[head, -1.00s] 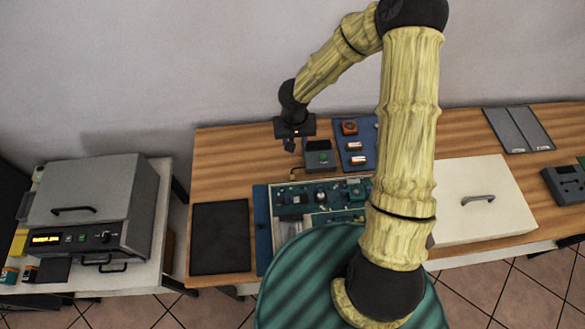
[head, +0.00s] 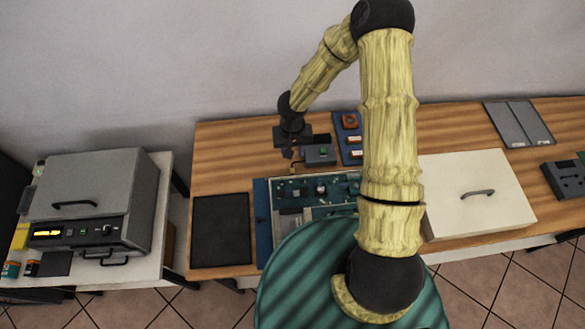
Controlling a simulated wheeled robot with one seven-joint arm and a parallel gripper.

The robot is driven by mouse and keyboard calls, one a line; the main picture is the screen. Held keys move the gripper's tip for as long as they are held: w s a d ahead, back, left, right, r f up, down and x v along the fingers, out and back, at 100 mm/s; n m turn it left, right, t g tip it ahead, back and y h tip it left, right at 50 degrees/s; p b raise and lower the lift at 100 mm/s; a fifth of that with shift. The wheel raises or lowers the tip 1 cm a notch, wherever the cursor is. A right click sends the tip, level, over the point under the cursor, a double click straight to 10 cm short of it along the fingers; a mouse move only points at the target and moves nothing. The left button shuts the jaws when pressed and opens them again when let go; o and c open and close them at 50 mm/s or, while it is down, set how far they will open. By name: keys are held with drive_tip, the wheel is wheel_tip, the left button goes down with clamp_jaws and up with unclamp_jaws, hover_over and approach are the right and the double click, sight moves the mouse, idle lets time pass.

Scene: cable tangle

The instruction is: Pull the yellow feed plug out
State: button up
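My gripper (head: 288,153) points down over the back of the wooden table, at the left edge of a small grey box (head: 320,156) with a green button. Its fingers are small and dark, and I cannot tell whether they are open or shut. A thin cable (head: 293,167) shows just below the fingers, left of the box. I cannot make out a yellow plug; the gripper may hide it. An open tray with green circuit boards (head: 292,189) lies in front of the box, partly hidden by my arm and body.
A blue panel with orange and red parts (head: 351,122) lies right of the box. A black mat (head: 221,231) lies at left, a white lidded case (head: 460,175) at right. A grey machine (head: 85,198) stands on a separate left table. Bare wood (head: 230,150) lies left of the gripper.

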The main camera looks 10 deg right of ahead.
sight(293, 171)
wheel_tip(293, 171, down, 11)
drive_tip(key=shift+f, duration=0.1)
idle(0.3)
clamp_jaws()
